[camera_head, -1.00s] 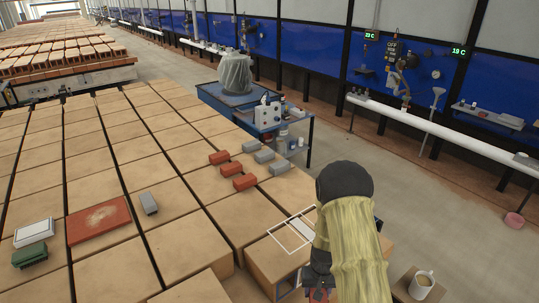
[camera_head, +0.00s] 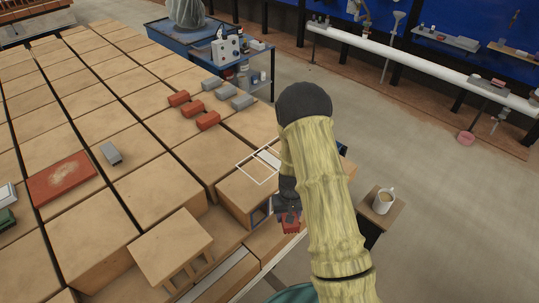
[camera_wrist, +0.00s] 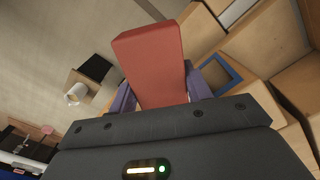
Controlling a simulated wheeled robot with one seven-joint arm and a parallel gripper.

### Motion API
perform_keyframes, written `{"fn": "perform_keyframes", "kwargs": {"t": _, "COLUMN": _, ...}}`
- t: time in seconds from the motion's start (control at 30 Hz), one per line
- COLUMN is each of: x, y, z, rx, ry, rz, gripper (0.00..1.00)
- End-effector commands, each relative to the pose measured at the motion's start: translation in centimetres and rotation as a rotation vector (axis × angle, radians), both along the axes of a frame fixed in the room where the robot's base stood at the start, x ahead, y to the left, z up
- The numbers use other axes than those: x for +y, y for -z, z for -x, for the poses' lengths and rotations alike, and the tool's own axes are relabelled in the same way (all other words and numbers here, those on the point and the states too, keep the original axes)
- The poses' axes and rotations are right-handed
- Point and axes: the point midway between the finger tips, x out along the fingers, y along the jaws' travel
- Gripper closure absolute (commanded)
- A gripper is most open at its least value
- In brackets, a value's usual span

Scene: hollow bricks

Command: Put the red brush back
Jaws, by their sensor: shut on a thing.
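My gripper (camera_head: 288,208) is shut on a red block-shaped brush (camera_head: 291,223), in front of the near right bricks. In the wrist view the brush (camera_wrist: 152,62) is a plain red block between the two purplish fingers; bristles cannot be made out. A white outlined square (camera_head: 252,180) with a white card (camera_head: 268,158) lies on a brick top just behind and left of my gripper. The square looks empty, though my arm hides its right side. Red blocks (camera_head: 208,120) and grey blocks (camera_head: 241,102) stand in rows farther back.
Large tan hollow bricks fill the left and middle. A red mat (camera_head: 62,178), a grey block (camera_head: 111,153) and a green item (camera_head: 6,219) lie on them. A mug (camera_head: 383,201) stands on a small stand at right. A blue cart (camera_head: 255,58) is behind. Floor at right is open.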

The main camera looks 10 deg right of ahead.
Motion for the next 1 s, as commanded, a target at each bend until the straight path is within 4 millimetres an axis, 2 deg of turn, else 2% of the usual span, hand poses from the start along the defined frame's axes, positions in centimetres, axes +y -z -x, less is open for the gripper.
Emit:
{"fn": "perform_keyframes", "kwargs": {"t": 0.13, "x": 0.0, "y": 0.5, "z": 0.1, "rx": 0.002, "ry": -0.002, "rz": 0.001, "gripper": 0.69}}
{"fn": "perform_keyframes", "kwargs": {"t": 0.23, "x": 0.0, "y": 2.1, "z": 0.4, "rx": 0.006, "ry": -0.005, "rz": 0.003, "gripper": 0.69}}
{"fn": "perform_keyframes", "kwargs": {"t": 0.37, "x": -0.2, "y": 5.7, "z": 1.1, "rx": 0.01, "ry": -0.006, "rz": 0.008, "gripper": 0.69}}
{"fn": "perform_keyframes", "kwargs": {"t": 0.5, "x": -0.3, "y": 10.4, "z": 2.4, "rx": 0.01, "ry": -0.004, "rz": 0.007, "gripper": 0.69}}
{"fn": "perform_keyframes", "kwargs": {"t": 0.63, "x": -0.2, "y": 13.6, "z": 3.5, "rx": 0.005, "ry": 0.001, "rz": 0.003, "gripper": 0.69}}
{"fn": "perform_keyframes", "kwargs": {"t": 0.77, "x": 0.0, "y": 14.9, "z": 4.0, "rx": 0.0, "ry": 0.001, "rz": 0.0, "gripper": 0.69}}
{"fn": "perform_keyframes", "kwargs": {"t": 1.0, "x": 0.0, "y": 15.0, "z": 4.0, "rx": -0.001, "ry": 0.001, "rz": 0.0, "gripper": 0.69}}
